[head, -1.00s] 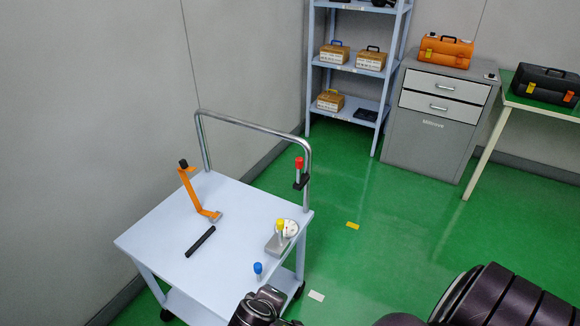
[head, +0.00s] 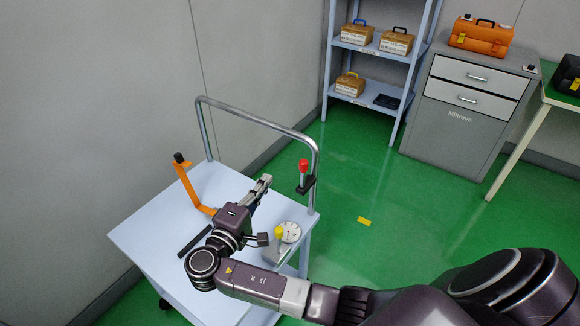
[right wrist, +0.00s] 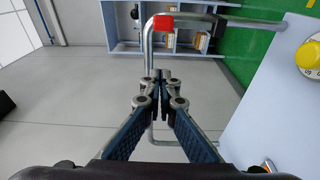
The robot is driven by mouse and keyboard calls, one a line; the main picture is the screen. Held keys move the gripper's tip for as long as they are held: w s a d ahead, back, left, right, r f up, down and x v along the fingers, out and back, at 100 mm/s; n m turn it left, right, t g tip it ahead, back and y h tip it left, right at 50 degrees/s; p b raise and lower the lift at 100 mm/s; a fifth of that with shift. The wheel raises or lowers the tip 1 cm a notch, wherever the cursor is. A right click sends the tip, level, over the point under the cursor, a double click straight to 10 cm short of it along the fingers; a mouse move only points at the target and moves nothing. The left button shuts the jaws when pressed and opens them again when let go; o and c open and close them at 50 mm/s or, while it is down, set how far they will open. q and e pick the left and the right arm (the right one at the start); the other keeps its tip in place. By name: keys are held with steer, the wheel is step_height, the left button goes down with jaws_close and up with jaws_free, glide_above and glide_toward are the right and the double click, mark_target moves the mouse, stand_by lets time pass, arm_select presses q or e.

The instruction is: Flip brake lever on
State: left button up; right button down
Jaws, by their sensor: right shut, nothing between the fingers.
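A red-tipped lever (head: 303,166) stands upright in a black clamp (head: 306,186) on the right post of the cart's metal handrail (head: 262,127). Its red tip (right wrist: 163,22) also shows in the right wrist view, beyond the fingers. An orange lever (head: 188,190) with a black knob leans up from the cart top at the left. My right gripper (head: 265,181) is over the cart between the two levers, apart from the red tip. In the right wrist view its fingers (right wrist: 160,76) are together and empty. My left gripper is not in view.
The white cart top (head: 140,232) carries a black bar (head: 194,241) and a dial (head: 291,232) with a yellow knob (head: 279,232). My right arm covers the cart's front corner. A shelf (head: 378,51) and a cabinet (head: 458,116) stand behind, across open green floor.

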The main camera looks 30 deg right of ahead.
mark_target(303, 175)
steer(key=p+x, duration=0.2)
steer(key=x, duration=0.8)
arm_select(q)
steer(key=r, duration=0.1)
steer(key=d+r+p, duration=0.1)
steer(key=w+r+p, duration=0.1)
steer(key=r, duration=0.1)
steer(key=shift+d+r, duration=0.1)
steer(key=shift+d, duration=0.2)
arm_select(e)
steer(key=s, duration=0.2)
steer(key=s+d, duration=0.1)
steer(key=s, duration=0.1)
steer(key=shift+d+f, duration=0.1)
